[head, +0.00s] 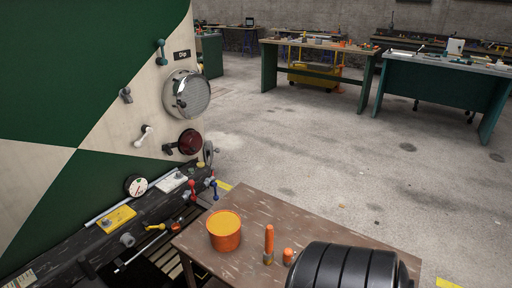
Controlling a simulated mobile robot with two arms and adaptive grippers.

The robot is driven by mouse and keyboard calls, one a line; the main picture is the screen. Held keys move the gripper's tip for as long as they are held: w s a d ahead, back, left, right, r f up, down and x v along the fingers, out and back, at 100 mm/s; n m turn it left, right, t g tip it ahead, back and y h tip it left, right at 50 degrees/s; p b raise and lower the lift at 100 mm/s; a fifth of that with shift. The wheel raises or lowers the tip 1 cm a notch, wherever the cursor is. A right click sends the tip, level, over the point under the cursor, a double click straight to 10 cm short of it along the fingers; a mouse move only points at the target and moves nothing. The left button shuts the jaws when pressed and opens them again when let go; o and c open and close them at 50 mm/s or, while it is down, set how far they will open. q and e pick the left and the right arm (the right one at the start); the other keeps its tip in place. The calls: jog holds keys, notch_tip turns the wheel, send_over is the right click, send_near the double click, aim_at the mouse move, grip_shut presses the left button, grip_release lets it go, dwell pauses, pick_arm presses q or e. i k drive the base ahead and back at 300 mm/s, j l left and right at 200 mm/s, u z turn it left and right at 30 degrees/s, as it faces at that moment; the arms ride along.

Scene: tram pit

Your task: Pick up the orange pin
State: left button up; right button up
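A slim orange pin (269,240) stands upright on the brown table (275,210), near the bottom of the head view, with a darker lower end. Close to its right is a shorter orange-topped piece (288,255). I cannot tell which of the two the task means. Neither of my grippers is in view.
An orange tub (225,240) stands left of the pins. A large black ribbed cylinder (345,266) covers the table's right front. The green and cream tram front (110,90) with levers and lamps rises at left. Workbenches (315,43) stand behind open floor.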

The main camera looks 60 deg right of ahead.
aim_at(287, 252)
jog(key=z, duration=2.3)
